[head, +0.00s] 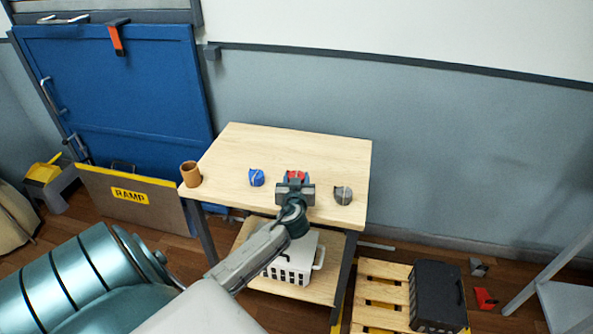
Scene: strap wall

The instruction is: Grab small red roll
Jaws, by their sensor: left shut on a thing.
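The small red roll (297,175) is on the wooden table (262,147), between a blue roll (256,178) on its left and a grey roll (343,195) on its right. My left gripper (295,183) is at the red roll and shut on it. The gripper body hides the near part of the roll, and the fingertips do not show clearly. I cannot tell whether the roll touches the tabletop. My right gripper is not in view.
A brown cup-like holder (191,174) stands at the table's left corner. A white basket (293,262) sits on the lower shelf. A black crate (437,295) rests on a pallet (382,290) at lower right. The table's back half is clear.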

